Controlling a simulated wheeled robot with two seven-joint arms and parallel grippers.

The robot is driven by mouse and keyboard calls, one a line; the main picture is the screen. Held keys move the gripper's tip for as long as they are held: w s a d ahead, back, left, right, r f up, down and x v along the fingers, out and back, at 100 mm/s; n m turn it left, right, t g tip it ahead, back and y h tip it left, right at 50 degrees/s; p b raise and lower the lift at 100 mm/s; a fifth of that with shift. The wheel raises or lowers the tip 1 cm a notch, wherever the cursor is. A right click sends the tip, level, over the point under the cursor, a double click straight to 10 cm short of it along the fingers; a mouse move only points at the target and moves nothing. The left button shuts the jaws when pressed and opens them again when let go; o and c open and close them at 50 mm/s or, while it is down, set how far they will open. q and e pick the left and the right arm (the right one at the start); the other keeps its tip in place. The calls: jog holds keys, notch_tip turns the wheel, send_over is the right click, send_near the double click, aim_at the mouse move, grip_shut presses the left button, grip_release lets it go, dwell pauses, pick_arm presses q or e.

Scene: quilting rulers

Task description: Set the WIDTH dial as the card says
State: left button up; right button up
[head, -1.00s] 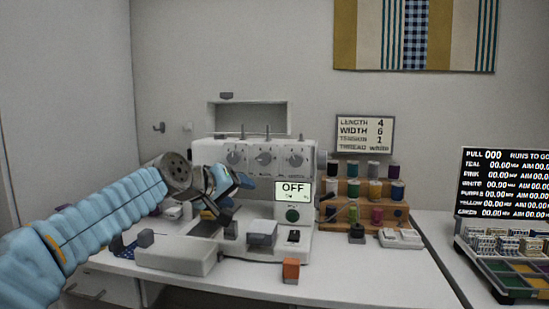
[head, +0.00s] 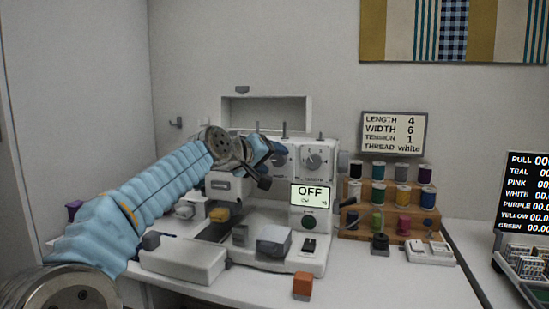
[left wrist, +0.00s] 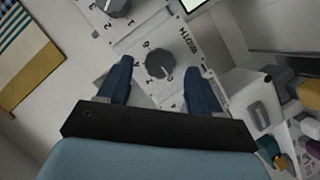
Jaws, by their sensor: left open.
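The card (head: 394,134) on the back wall reads LENGTH 4, WIDTH 6, TENSION 1, THREAD white. In the left wrist view the grey WIDTH dial (left wrist: 159,64) shows on the white machine face, with its label upside down and numbers around it. My left gripper (left wrist: 165,68) is open, one blue finger on each side of the dial as seen there. I cannot tell if they touch it, nor read its setting. In the head view this gripper (head: 267,163) is in front of the sewing machine (head: 330,215) and hides part of the dial row. My right gripper is not in view.
Another dial (head: 313,160) is at right on the machine, above a screen (head: 311,195) reading OFF and a green button (head: 308,222). A wooden thread rack (head: 388,215) stands to the right. An orange block (head: 302,286) lies at the front edge.

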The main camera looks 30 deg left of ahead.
aim_at(279, 159)
pick_arm(q)
jog(key=shift+x, duration=1.1)
jog(key=c, duration=1)
jog(key=shift+c, duration=0.2)
